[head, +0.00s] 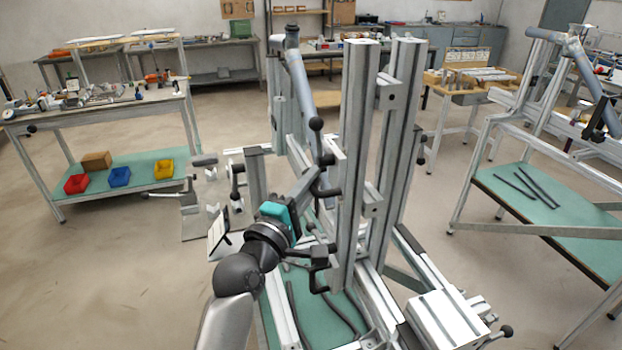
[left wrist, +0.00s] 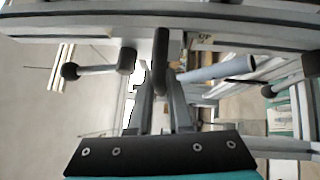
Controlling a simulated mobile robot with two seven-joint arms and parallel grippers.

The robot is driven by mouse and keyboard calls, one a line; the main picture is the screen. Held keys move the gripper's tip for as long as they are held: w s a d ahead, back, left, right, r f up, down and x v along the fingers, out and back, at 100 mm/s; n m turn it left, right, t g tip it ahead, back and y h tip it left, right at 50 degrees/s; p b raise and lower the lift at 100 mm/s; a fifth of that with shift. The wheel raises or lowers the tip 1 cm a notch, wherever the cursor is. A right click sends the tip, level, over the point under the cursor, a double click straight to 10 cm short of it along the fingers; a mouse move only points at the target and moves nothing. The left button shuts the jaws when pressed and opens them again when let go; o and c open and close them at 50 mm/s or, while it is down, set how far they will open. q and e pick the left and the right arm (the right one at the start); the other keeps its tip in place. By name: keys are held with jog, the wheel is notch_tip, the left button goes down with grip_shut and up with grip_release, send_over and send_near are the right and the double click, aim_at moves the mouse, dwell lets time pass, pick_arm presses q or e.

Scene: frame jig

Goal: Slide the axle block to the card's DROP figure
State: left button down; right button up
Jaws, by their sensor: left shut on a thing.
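The frame jig's twin upright aluminium posts (head: 355,150) stand in the middle of the head view. My left gripper (head: 312,188) reaches in from the lower left beside these posts. In the left wrist view, its fingers (left wrist: 163,92) are shut on a dark upright handle (left wrist: 160,55). I cannot tell for certain which jig part is the axle block; the gripper and posts cover that area. A white card (head: 219,236) stands tilted left of my wrist, and its figures are too small to read. My right gripper is not in view.
Black ball-ended clamp levers stick out near the gripper, one (left wrist: 70,71) at left in the wrist view. A blue-grey tube (head: 298,75) rises behind the posts. A second jig (head: 540,215) stands at right and a workbench (head: 105,110) at left.

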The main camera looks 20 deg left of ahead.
pick_arm(q)
jog(key=shift+t, duration=0.3)
notch_tip(320, 180, up, 6)
jog(key=p, duration=0.4)
jog(key=shift+f, duration=0.35)
jog(key=c, duration=1.1)
grip_release()
jog(key=shift+c, duration=0.2)
jog(key=shift+f, duration=0.1)
jog(key=shift+f, duration=0.2)
jog(key=shift+s, duration=0.1)
